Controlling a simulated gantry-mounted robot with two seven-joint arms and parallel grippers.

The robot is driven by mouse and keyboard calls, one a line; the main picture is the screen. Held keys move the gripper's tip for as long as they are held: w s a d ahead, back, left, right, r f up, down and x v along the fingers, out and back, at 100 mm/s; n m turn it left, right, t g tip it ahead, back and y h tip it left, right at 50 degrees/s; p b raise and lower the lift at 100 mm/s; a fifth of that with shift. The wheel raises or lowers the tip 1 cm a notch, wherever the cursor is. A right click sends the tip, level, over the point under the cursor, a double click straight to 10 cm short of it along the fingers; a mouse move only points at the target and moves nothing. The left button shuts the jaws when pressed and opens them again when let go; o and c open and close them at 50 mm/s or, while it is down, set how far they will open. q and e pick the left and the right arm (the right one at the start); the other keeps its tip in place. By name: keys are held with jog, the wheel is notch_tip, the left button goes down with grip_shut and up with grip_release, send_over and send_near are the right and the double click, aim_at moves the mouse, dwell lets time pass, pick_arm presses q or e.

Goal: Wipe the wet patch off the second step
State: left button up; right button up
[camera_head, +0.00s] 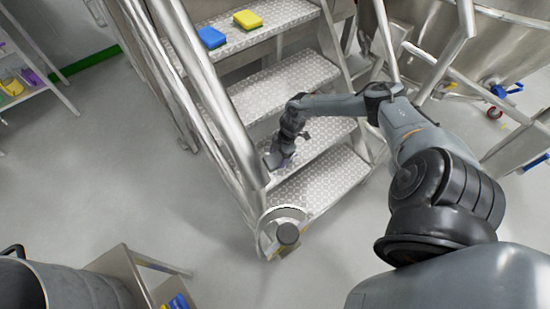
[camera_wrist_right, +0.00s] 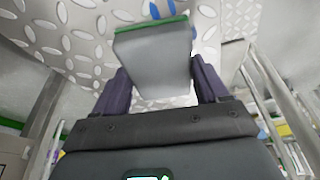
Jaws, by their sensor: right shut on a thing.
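The metal stair has tread-plate steps; the second step (camera_head: 325,132) from the bottom lies under my right forearm. My right gripper (camera_head: 279,157) is low at the left end of this step, beside the handrail. In the right wrist view my right gripper (camera_wrist_right: 160,85) is shut on a grey block with a green edge (camera_wrist_right: 152,62). Small blue marks (camera_wrist_right: 160,9) show on the tread plate just past the block; I cannot tell if they are the wet patch. Whether the block touches the step is unclear. My left gripper is not in view.
A blue sponge (camera_head: 211,37) and a yellow sponge (camera_head: 247,19) lie on a higher step. The left handrail (camera_head: 215,100) runs close to my right gripper. A steel vessel (camera_head: 500,45) stands at the right. Open floor (camera_head: 130,160) lies to the left.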

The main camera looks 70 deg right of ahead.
jog(key=shift+s+d+f, duration=0.1)
jog(key=shift+s+d, duration=0.3)
jog(key=shift+d, duration=0.35)
jog(key=shift+s+d+f, duration=0.1)
jog(key=shift+s+d, duration=0.3)
jog(key=shift+d, duration=0.3)
jog(key=shift+s+d, duration=0.3)
jog(key=shift+d, duration=0.3)
jog(key=shift+s+d+r+b, duration=0.1)
jog(key=shift+s+d+b, duration=0.1)
jog(key=shift+s+d, duration=0.35)
jog(key=shift+s+d+r+b, duration=0.15)
jog(key=shift+s+d, duration=0.1)
jog(key=shift+d, duration=0.55)
jog(key=shift+s+d, duration=0.45)
jog(key=shift+d, duration=0.5)
